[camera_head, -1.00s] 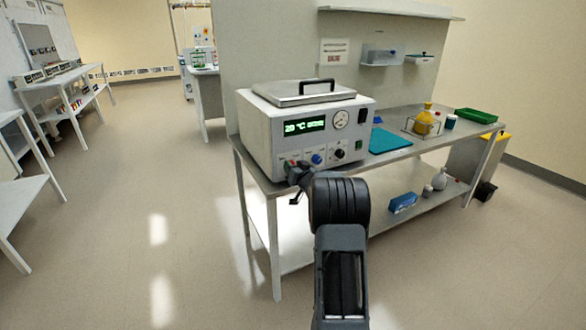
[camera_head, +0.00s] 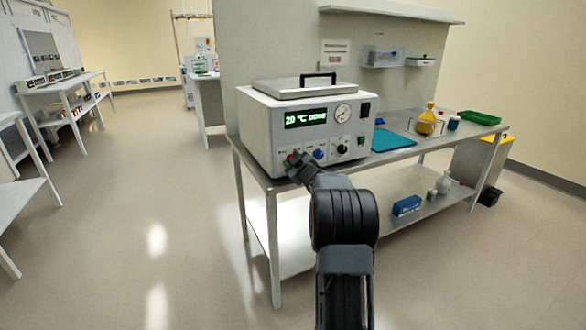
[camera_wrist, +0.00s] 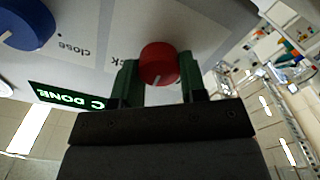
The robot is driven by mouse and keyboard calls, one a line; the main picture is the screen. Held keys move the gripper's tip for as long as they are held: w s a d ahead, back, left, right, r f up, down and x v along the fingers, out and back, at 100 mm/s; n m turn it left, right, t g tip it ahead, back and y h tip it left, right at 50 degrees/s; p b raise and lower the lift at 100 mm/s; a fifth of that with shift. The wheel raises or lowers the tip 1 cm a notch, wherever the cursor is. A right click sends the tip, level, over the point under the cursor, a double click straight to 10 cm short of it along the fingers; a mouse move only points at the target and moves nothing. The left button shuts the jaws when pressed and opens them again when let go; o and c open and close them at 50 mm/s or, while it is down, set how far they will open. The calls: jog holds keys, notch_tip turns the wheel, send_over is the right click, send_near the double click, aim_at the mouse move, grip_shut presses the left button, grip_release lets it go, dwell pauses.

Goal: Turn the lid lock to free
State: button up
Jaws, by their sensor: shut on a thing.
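The lid lock is a red round knob (camera_wrist: 159,64) with a white pointer mark, on the front panel of a grey-white bath unit (camera_head: 262,137). In the wrist view, part of a label ending in "ck" shows upside down beside it. My gripper (camera_wrist: 158,78) has its two green-sided fingers on either side of the knob and is shut on it. In the head view, my gripper (camera_head: 294,163) reaches the panel's lower left corner and hides most of the knob. The unit's flat lid (camera_head: 285,90) with a black handle is down.
A blue knob (camera_wrist: 24,24) sits beside the red one, with "close" printed near it. The display (camera_head: 305,119) reads 20 °C DONE. A black knob (camera_head: 343,143) and gauge are to the right. A teal mat (camera_head: 393,139) and yellow bottle (camera_head: 427,119) share the bench.

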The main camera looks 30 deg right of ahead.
jog(key=shift+a+f+n+b, duration=0.1)
jog(key=shift+n+b, duration=1.2)
jog(key=shift+n, duration=0.6)
jog(key=shift+f+n+b, duration=0.1)
jog(key=shift+n+b, duration=1.2)
jog(key=shift+n, duration=0.9)
jog(key=o, duration=0.9)
jog(key=shift+r, duration=0.1)
jog(key=shift+o, duration=0.2)
jog(key=s+a+p, duration=0.1)
jog(key=s+a, duration=0.1)
jog(key=s, duration=1.1)
jog(key=shift+s, duration=0.3)
